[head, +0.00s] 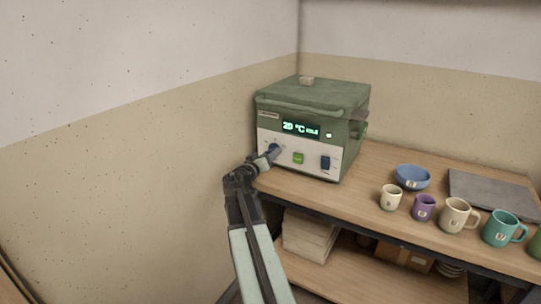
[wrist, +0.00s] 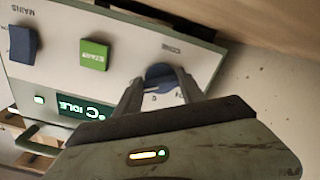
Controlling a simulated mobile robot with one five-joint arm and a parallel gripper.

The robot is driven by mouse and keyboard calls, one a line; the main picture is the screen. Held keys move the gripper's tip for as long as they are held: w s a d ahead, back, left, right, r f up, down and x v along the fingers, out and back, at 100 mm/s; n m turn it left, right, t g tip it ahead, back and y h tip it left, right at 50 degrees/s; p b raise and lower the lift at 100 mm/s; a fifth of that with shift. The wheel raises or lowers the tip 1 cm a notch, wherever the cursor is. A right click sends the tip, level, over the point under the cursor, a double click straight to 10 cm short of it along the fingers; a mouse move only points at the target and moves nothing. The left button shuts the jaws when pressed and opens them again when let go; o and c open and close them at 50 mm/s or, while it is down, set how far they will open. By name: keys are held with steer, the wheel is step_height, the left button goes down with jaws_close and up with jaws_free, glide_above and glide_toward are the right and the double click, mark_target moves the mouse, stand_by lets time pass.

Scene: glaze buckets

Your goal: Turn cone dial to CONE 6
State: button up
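The cone dial (wrist: 158,77) is a round blue knob on the kiln's pale front panel, under an upside-down CONE label in the wrist view. The dial's scale marks are mostly hidden, and I cannot read its setting. In the head view, the dial (head: 274,148) sits at the panel's left, largely behind my gripper (head: 266,156). In the wrist view, my gripper (wrist: 160,84) has one finger on each side of the dial, with a small gap showing at the left finger. The green kiln (head: 312,97) stands on the bench, its display reading 20 °C IDLE.
A green START button (wrist: 94,54) and a blue MAINS switch (wrist: 22,44) share the panel. A blue bowl (head: 412,178), several mugs, including a purple one (head: 424,208), and a grey slab (head: 492,190) occupy the wooden bench (head: 345,205) at right. The wall is close at left.

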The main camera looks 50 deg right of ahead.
steer(key=c, duration=0.7)
steer(key=shift+o, duration=0.3)
steer(key=n, duration=0.5)
steer(key=shift+s+n, duration=0.1)
steer(key=shift+n, duration=0.2)
steer(key=n, duration=0.5)
steer(key=shift+r+n, duration=0.15)
steer(key=shift+n, duration=0.55)
steer(key=o, duration=1.4)
steer(key=shift+c, duration=0.2)
